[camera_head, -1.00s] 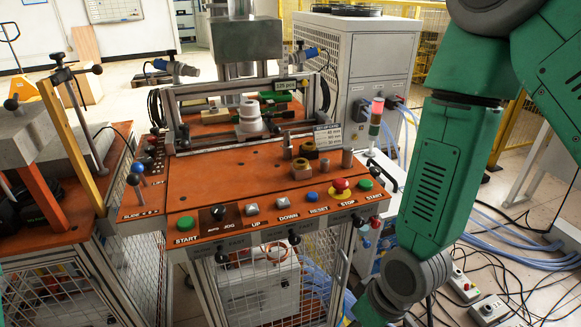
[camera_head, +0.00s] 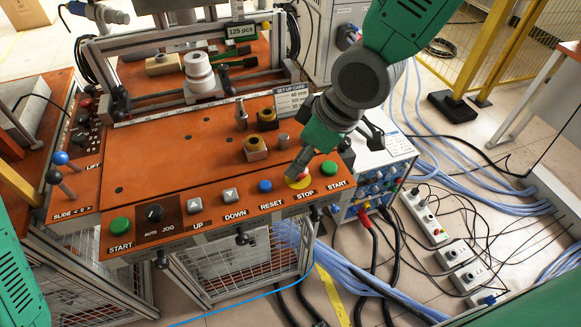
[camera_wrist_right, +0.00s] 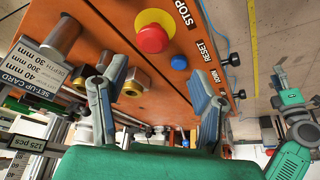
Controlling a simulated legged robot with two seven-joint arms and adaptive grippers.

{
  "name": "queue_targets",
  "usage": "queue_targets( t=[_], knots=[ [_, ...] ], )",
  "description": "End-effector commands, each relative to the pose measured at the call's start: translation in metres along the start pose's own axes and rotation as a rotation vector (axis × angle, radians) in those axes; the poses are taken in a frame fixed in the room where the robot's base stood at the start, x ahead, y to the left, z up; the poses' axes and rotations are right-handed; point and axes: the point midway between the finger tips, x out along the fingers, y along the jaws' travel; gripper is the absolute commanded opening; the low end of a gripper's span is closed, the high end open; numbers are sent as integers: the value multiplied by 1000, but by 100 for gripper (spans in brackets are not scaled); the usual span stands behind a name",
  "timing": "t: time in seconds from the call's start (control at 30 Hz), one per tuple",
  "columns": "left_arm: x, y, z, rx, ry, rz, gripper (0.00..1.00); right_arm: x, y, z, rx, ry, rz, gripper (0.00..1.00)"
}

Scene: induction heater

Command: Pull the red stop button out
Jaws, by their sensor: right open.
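The red stop button (camera_wrist_right: 152,38) is a round mushroom head on a yellow base, clear in the right wrist view. In the head view my right gripper covers most of it, and mainly its yellow base (camera_head: 298,181) shows. My right gripper (camera_wrist_right: 157,68) is open, its two fingers spread apart with nothing between them. The button lies just ahead of the fingertips, and I see no grip on it. My left gripper (camera_wrist_right: 281,76) appears small at the right of the wrist view, away from the button; its jaw state is unclear.
Near the stop button are a blue reset button (camera_head: 265,186) and a green start button (camera_head: 329,168). Cables and a socket strip (camera_head: 424,215) lie on the floor at right.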

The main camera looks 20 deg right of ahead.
Motion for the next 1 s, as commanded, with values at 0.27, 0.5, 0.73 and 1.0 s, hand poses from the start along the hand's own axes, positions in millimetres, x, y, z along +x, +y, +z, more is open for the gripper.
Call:
queue_targets(
  t=[0.27,0.5,0.73,1.0],
  knots=[
    [5,1,0,3,2,2,40,42,2,4,5,2,-2,54],
    [6,1,0,3,2,1,40,54,-5,-5,-1,-5,6,54],
    [6,1,0,1,2,1,40,52,-2,-2,1,-1,3,40],
    [6,1,0,3,2,2,40,51,0,5,5,0,-5,0]
  ],
)
